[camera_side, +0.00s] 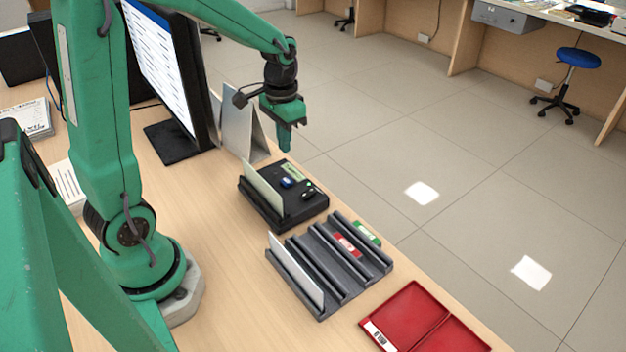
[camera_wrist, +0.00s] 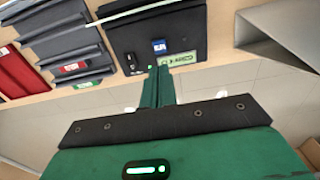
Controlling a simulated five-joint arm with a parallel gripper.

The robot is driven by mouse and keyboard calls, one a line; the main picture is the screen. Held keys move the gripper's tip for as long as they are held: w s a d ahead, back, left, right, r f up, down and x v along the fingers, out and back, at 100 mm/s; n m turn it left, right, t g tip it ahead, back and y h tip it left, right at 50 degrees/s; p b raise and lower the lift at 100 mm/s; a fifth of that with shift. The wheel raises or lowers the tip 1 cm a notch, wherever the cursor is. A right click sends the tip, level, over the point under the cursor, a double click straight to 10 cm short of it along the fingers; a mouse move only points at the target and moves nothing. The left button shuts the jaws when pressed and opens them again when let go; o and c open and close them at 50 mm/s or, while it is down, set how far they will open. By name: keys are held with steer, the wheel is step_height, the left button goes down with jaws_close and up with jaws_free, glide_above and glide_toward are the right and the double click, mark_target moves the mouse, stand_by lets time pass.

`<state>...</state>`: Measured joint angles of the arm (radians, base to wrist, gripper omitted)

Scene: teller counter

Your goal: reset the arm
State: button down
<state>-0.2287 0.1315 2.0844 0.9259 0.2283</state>
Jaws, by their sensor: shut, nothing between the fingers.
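My green arm reaches over the counter from the left in the side view. My gripper (camera_side: 288,146) points down and hangs in the air above the far edge of the counter, just behind a black box (camera_side: 262,212). Its fingers are together, with nothing between them. In the wrist view my gripper (camera_wrist: 161,70) shows its two green fingertips close together, over the edge of the black box (camera_wrist: 190,38). The box carries a cream card standing upright, a blue item (camera_side: 286,182), a small black item and a green label.
A grey slotted rack (camera_side: 335,282) holds a white card and red and green labelled pieces. A red tray (camera_side: 408,312) lies at the front right. A monitor (camera_side: 165,70) and grey folded stand (camera_side: 240,125) stand at the back left. Bare counter lies left of the rack.

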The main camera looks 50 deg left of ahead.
steer(key=s+d+r+t, duration=0.5)
steer(key=s+d+r, duration=0.3)
steer(key=s, duration=0.5)
step_height(320, 180, up, 3)
steer(key=shift+f+t, duration=0.1)
steer(key=shift+t, duration=0.2)
